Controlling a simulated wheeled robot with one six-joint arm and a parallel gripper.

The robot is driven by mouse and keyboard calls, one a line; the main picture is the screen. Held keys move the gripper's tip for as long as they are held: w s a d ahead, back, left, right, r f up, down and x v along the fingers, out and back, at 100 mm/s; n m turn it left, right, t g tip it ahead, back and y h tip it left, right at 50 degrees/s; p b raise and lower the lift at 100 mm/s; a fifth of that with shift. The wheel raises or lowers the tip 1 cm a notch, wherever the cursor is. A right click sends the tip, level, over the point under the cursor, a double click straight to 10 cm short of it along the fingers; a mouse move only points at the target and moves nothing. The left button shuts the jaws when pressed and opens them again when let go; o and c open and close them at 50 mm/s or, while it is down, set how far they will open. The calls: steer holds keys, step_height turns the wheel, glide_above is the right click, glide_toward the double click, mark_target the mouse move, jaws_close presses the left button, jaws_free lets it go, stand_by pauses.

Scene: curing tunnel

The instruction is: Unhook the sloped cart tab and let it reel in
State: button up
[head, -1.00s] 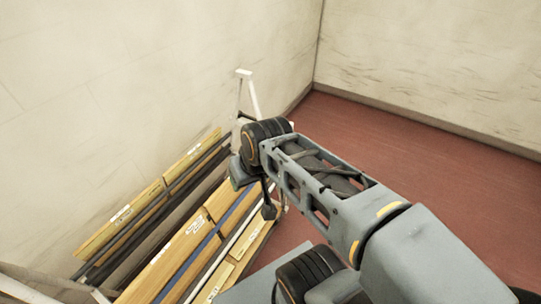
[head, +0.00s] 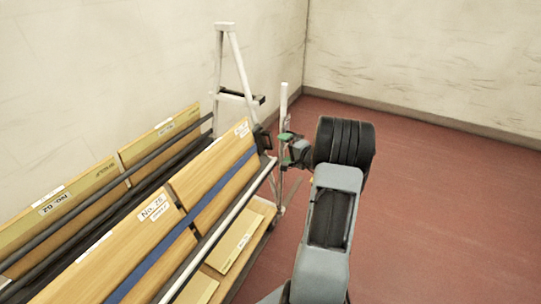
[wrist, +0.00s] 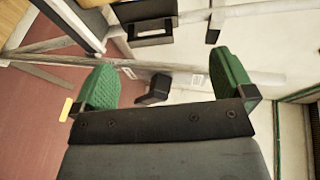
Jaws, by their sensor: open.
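The cart (head: 237,208) has sloped boards with a blue strap (head: 205,212) running across the front ones. A dark fitting (head: 262,138) sits at the strap's upper right end, by the end post. My gripper (head: 287,150) is at the cart's right end, close to that post. In the wrist view its green-padded fingers (wrist: 165,82) are wide apart. A small dark block (wrist: 155,90) shows between them, beside a pale bar; I cannot tell whether it is the tab. Nothing is visibly held.
A white A-shaped end frame (head: 236,75) rises behind the cart. A thin white upright (head: 283,108) stands just beyond my gripper. A dark box-like part (wrist: 150,30) shows at the top of the wrist view. The red floor (head: 430,210) to the right is clear.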

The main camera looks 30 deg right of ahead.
mark_target(271, 143)
steer(key=shift+m+t+h, duration=0.3)
steer(key=shift+m+h, duration=0.2)
steer(key=shift+h, duration=0.1)
steer(key=w+f, duration=0.1)
steer(key=w, duration=0.3)
steer(key=w+d+f+b, duration=0.1)
steer(key=w+f, duration=0.1)
steer(key=w, duration=0.2)
steer(key=w+f, duration=0.2)
steer(key=w, duration=0.3)
steer(key=shift+d+b, duration=0.25)
steer(key=shift+b, duration=0.1)
steer(key=shift+c, duration=0.5)
steer(key=c, duration=0.9)
steer(key=shift+a+f, duration=0.1)
steer(key=shift+f, duration=0.05)
